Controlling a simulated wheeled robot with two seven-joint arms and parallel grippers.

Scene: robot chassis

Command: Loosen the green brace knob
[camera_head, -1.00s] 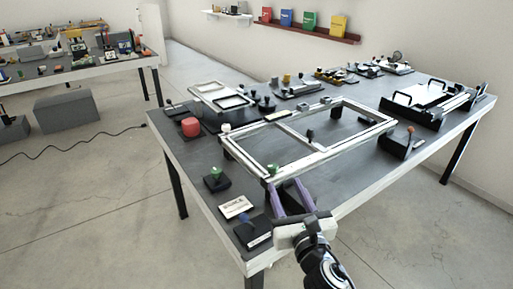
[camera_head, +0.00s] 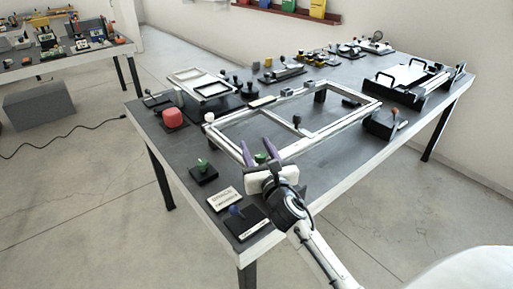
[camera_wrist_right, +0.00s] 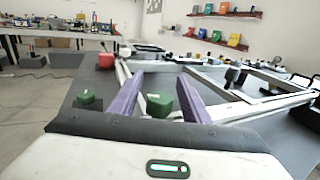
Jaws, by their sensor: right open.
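A green knob (camera_head: 261,158) sits at the near corner of the white rectangular frame (camera_head: 226,143) on the dark table. My right gripper (camera_head: 258,146) is open with purple fingers, one on each side of this knob. In the right wrist view the knob (camera_wrist_right: 160,104) shows between the open fingers, with visible gaps. Its underside is hidden behind the gripper body. A second green knob (camera_head: 203,163) stands on a black base to the left; it also shows outside the left finger in the wrist view (camera_wrist_right: 87,99). My left gripper is not in view.
A blue knob (camera_head: 235,210) on a black base and a printed white card (camera_head: 225,198) lie near the front left edge. A red block (camera_head: 173,117) is farther back. A black box with an orange-tipped lever (camera_head: 386,122) stands at right.

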